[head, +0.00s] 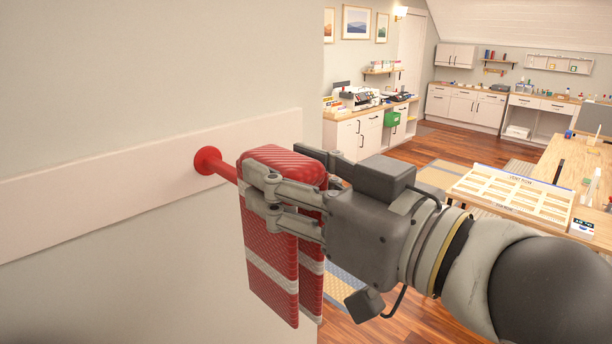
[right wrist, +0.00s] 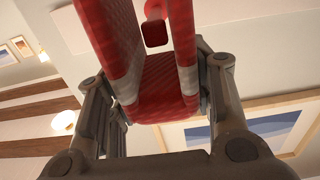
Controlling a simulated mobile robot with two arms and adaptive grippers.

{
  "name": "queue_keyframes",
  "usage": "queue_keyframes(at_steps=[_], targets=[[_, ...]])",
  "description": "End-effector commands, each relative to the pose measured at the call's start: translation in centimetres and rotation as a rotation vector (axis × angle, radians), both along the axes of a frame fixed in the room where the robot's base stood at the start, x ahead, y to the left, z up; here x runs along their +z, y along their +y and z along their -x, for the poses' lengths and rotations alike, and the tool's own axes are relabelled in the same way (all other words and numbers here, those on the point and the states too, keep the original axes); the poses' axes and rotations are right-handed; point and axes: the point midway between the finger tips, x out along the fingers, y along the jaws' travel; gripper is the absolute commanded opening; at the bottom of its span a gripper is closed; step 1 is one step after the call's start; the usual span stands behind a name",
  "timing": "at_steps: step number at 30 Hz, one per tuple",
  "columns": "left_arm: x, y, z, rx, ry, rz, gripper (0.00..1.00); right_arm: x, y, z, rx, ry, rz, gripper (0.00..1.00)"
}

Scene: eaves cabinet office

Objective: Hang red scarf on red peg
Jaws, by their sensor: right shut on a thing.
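The red peg (head: 208,161) sticks out from a pale board on the wall, with a round red base. The red scarf (head: 272,262) has pale bands and is folded over, its two halves hanging down at the peg's outer end. My right gripper (head: 262,200) is shut on the scarf near its top fold. In the right wrist view, the scarf (right wrist: 165,90) spans between my fingers (right wrist: 162,95), and the red peg's end (right wrist: 156,33) shows between its two halves. I cannot tell whether the fold touches the peg. My left gripper is not in view.
The pale board (head: 90,193) runs along the wall at left. Behind my right arm are a wooden desk (head: 540,178) with a sorting tray (head: 510,190), and white cabinets (head: 355,135) farther back. The space below the scarf looks free down to the floor.

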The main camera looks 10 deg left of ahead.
Motion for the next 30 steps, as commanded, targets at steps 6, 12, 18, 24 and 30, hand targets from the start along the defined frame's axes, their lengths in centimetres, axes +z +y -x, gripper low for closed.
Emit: queue_keyframes(at_steps=[6,12,18,24,30], targets=[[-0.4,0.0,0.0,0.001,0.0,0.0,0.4,-0.1,1.4,-1.1,0.001,-0.001,-0.001,0.07],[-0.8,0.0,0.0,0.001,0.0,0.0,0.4,-0.1,2.7,-2.0,0.001,-0.001,0.001,0.07],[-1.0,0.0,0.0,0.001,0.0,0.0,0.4,0.0,3.9,-3.1,0.001,0.0,-0.001,0.07],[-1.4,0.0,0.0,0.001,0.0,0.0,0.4,-0.2,5.0,-3.9,0.001,-0.001,0.0,0.07],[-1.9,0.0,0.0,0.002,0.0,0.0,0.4,-1.1,4.9,-3.8,0.0,-0.001,0.0,0.07]])
